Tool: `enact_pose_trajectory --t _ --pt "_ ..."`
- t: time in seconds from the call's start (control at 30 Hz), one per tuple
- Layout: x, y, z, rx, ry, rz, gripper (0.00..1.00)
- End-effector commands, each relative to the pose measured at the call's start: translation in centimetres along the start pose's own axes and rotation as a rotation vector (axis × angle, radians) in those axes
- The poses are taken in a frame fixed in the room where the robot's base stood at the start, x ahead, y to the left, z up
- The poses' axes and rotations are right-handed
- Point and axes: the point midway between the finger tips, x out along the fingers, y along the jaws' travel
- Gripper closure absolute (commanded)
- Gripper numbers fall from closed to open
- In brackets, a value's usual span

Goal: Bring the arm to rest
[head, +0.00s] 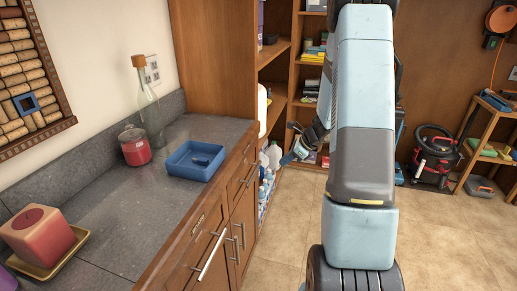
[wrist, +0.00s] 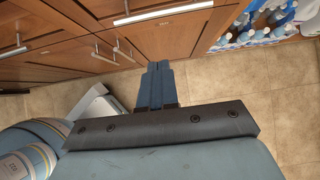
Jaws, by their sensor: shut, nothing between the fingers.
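My arm rises through the middle-right of the head view, with large pale blue and grey links. My gripper (head: 286,160) shows at the left of the arm, partly hidden behind it, near the end of the counter. In the wrist view my gripper (wrist: 154,68) has its blue fingers together with nothing between them. It points toward the wooden cabinet fronts (wrist: 110,30), over the tiled floor.
A grey counter (head: 130,190) holds a blue tray (head: 180,174), a red candle jar (head: 135,150), a glass bottle (head: 151,118) and a pink block candle (head: 38,235). Bottled water (wrist: 262,28) sits low past the cabinets. Tiled floor (head: 440,235) is clear at right.

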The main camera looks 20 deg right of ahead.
Motion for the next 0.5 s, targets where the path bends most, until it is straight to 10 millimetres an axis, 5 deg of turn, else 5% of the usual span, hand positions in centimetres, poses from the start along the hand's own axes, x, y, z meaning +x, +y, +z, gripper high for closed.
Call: enact_pose_trajectory --t 0.23,0.5 --pt "-0.8 0.6 1.2 -0.056 0.004 0.005 1.0" --pt "-4.9 4.8 7.0 -0.379 0.036 0.041 1.0"
